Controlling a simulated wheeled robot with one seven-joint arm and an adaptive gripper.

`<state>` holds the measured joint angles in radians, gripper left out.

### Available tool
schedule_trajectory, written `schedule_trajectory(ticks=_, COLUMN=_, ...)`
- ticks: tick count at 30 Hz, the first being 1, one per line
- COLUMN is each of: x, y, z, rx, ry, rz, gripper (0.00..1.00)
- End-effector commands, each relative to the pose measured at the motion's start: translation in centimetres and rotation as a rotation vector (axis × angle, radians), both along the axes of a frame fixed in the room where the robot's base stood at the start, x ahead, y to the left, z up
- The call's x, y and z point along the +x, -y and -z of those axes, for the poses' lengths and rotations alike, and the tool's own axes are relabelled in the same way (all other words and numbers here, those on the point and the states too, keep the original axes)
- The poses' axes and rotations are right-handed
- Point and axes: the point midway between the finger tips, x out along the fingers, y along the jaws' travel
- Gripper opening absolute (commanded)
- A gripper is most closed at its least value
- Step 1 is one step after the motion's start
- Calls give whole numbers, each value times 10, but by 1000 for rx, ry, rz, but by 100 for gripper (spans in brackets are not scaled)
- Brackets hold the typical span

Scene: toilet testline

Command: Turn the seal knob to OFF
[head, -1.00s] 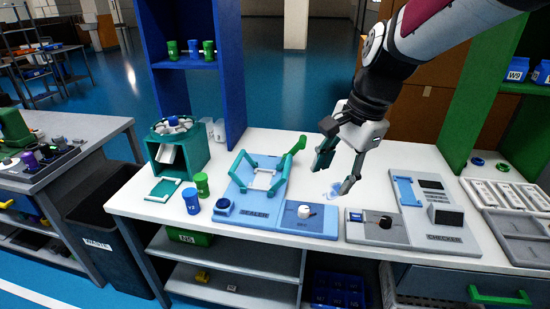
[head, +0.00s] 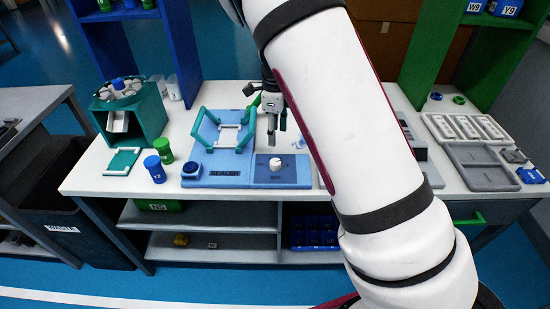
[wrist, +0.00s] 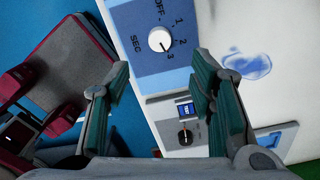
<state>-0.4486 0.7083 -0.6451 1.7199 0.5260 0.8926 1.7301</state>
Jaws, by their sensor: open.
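The seal knob (head: 275,163) is a white round knob on the blue panel at the right of the sealer (head: 210,174). In the wrist view the knob (wrist: 161,40) has a dark pointer line that appears to point toward 3. The panel is marked OFF, 1, 2, 3 and SEC, with OFF on the opposite side of the knob from 3. My gripper (head: 271,134) points down above and slightly behind the knob, apart from it. In the wrist view my gripper (wrist: 158,72) is open and empty, with the knob beyond its fingertips.
The sealer's teal frame arms (head: 243,136) and a green lever stand close to my gripper's left. A blue button (head: 191,170) is on the sealer's left. Blue (head: 154,169) and green (head: 164,150) containers stand further left. My arm hides much of the bench's right side.

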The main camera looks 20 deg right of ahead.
Motion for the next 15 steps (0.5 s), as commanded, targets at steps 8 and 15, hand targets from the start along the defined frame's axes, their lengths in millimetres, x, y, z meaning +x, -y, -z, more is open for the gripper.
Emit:
schedule_trajectory(ticks=8, x=-2, y=1, z=56, rx=0, ry=-5, rz=-1, gripper=50)
schedule_trajectory(ticks=15, x=-1, y=1, z=96, rx=-1, ry=-3, rz=-1, gripper=50)
